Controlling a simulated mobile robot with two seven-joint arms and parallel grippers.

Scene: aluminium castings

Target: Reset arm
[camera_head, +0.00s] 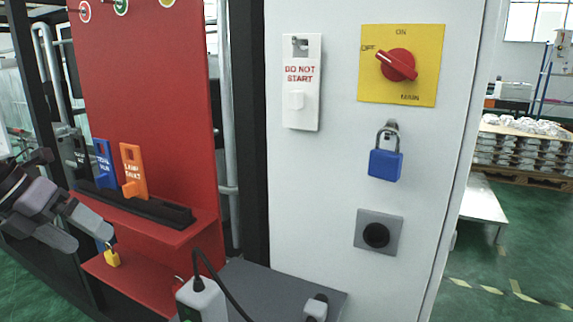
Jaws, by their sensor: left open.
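My left gripper (91,241) comes in from the left, its two grey fingers apart and nothing seen between them. It is in front of the left part of a red board, near the shelf. My right gripper is not in view. On the white cabinet (340,170), a red rotary switch (397,65) on a yellow plate points toward OFF. A blue padlock (385,164) hangs below it by its shackle. A white DO NOT START tag (302,85) hangs to the left of the switch.
The red board (150,75) has a shelf with a dark rack holding blue (104,162) and orange (134,172) tags. A yellow padlock (112,258) is below. A white device (201,300) with a black cable stands by a grey ledge (265,285). A black button (376,235) is on the cabinet.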

